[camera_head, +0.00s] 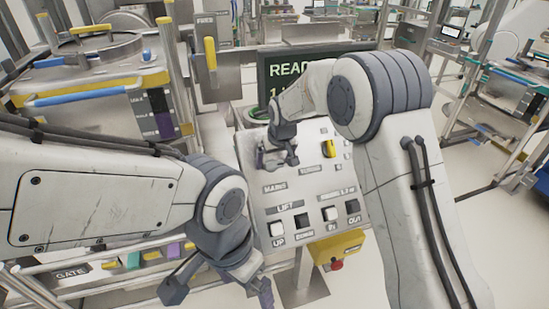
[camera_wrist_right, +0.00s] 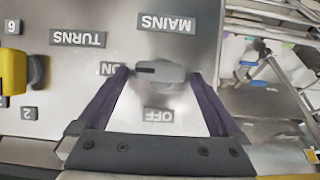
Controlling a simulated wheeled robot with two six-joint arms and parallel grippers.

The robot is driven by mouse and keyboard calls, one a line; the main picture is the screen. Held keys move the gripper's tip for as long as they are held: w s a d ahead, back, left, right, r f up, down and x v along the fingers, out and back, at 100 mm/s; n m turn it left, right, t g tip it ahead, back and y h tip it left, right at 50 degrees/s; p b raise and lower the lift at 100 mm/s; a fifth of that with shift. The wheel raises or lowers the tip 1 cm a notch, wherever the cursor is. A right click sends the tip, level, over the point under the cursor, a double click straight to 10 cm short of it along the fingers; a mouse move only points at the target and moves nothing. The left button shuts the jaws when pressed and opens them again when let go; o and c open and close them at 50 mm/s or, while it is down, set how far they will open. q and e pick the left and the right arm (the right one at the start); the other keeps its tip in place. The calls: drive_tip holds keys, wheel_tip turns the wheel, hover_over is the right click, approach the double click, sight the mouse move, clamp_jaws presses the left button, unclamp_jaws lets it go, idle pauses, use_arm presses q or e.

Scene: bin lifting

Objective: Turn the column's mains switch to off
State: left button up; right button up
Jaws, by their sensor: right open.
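The mains switch is a grey knob (camera_wrist_right: 165,76) on the panel, below the MAINS label (camera_wrist_right: 166,22) as the wrist picture lies. Its dark mark lies toward the ON label (camera_wrist_right: 106,69); the OFF label (camera_wrist_right: 158,115) is to one side. My right gripper (camera_wrist_right: 157,75) is open, its two purple fingers on either side of the knob with gaps showing. In the head view my right gripper (camera_head: 278,152) is over the upper left of the control panel (camera_head: 322,207) and hides the knob. My left gripper (camera_head: 262,290) hangs at the bottom, its jaws partly out of frame.
A yellow knob (camera_wrist_right: 14,73) stands beside the TURNS label (camera_wrist_right: 78,38); it also shows in the head view (camera_head: 329,148). Lift buttons line the panel's lower part. A yellow box with a red button (camera_head: 337,264) is below. A screen (camera_head: 300,68) stands behind.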

drive_tip(key=shift+w+f, duration=0.1)
drive_tip(key=shift+f, duration=0.25)
drive_tip(key=c, duration=1.2)
drive_tip(key=shift+c, duration=0.2)
drive_tip(key=shift+a+f+n+t+h+b, duration=0.15)
drive_tip(key=shift+n+t+h+b, duration=0.25)
drive_tip(key=shift+n+b, duration=0.5)
drive_tip(key=n+t+h+b, duration=0.1)
drive_tip(key=n+b, duration=0.3)
drive_tip(key=b, duration=0.1)
drive_tip(key=n+t+h+b, duration=0.1)
drive_tip(key=n+t+b, duration=0.1)
drive_tip(key=n+b, duration=0.2)
drive_tip(key=a+n+t+h+b, duration=0.1)
drive_tip(key=n+b, duration=0.2)
drive_tip(key=b, duration=0.4)
drive_tip(key=shift+s+f+n+t+h+b, duration=0.25)
drive_tip(key=shift+s+n+t+h+b, duration=0.05)
drive_tip(key=shift+s+n+t+h, duration=0.1)
drive_tip(key=shift+r+n+t+b, duration=0.15)
drive_tip(key=shift+n+t+b, duration=0.35)
drive_tip(key=shift+n+b, duration=0.55)
